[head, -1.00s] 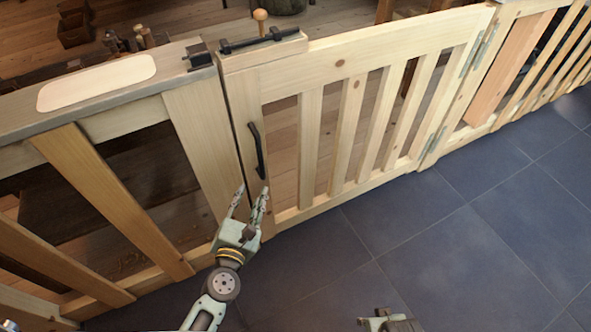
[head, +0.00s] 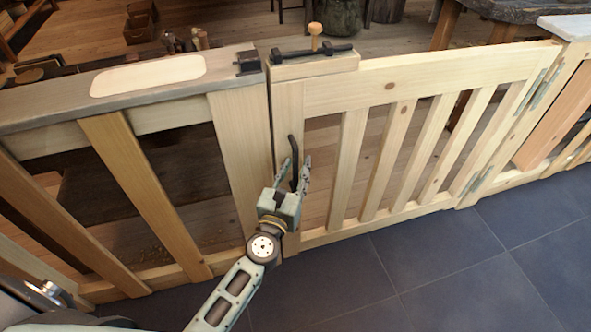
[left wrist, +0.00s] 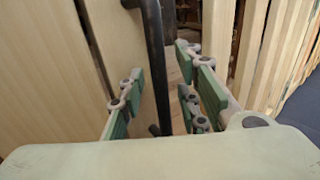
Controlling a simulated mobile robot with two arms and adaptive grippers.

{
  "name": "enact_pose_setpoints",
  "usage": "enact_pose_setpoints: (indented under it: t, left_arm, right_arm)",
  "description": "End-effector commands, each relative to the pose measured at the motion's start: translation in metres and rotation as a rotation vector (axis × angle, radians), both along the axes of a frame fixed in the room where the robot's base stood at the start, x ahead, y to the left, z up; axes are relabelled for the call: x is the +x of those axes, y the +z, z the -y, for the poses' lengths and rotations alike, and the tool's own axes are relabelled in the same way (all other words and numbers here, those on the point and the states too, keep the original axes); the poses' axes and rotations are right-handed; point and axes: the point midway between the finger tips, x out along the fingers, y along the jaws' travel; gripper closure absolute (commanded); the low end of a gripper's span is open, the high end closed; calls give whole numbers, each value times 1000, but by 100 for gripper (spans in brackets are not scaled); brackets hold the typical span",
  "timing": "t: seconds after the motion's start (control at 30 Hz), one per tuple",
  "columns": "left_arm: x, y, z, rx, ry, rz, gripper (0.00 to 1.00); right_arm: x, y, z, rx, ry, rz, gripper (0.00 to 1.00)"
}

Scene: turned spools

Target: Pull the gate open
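The gate (head: 405,82) is pale slatted wood and stands in line with the fence, a narrow dark gap between it and the left post (head: 240,130). Its upright black pull handle (head: 294,163) is on the left stile. The handle also shows in the left wrist view (left wrist: 154,60). My left gripper (head: 293,168) is open, its fingers on either side of the handle, with visible space to both sides. A black bolt (head: 312,53) lies on the gate's top block, apart from the black keeper (head: 247,63) on the post. My right gripper is out of view.
Hinges (head: 538,88) join the gate to the right post. The blue tiled floor (head: 440,270) in front of the gate is clear. A slatted fence panel (head: 140,185) runs to the left. Behind it are a workshop floor and a bench (head: 500,30).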

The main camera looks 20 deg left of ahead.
Motion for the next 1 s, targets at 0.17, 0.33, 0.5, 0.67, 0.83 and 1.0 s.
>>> enact_pose_setpoints:
  t: [0.17,0.33,0.5,0.67,0.83,1.0]
  left_arm:
    - [0,-1,0,0,0,-1,70]
    - [0,-1,0,1,0,-1,85]
    - [0,-1,0,1,0,-1,100]
    - [0,-1,0,1,0,-1,100]
    - [-1,-1,0,1,0,-1,100]
    - [-1,-1,0,1,0,-1,100]
  right_arm:
    - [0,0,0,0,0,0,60]
    - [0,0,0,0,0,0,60]
    - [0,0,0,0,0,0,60]
    - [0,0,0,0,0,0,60]
    - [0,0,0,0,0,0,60]
    - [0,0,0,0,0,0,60]
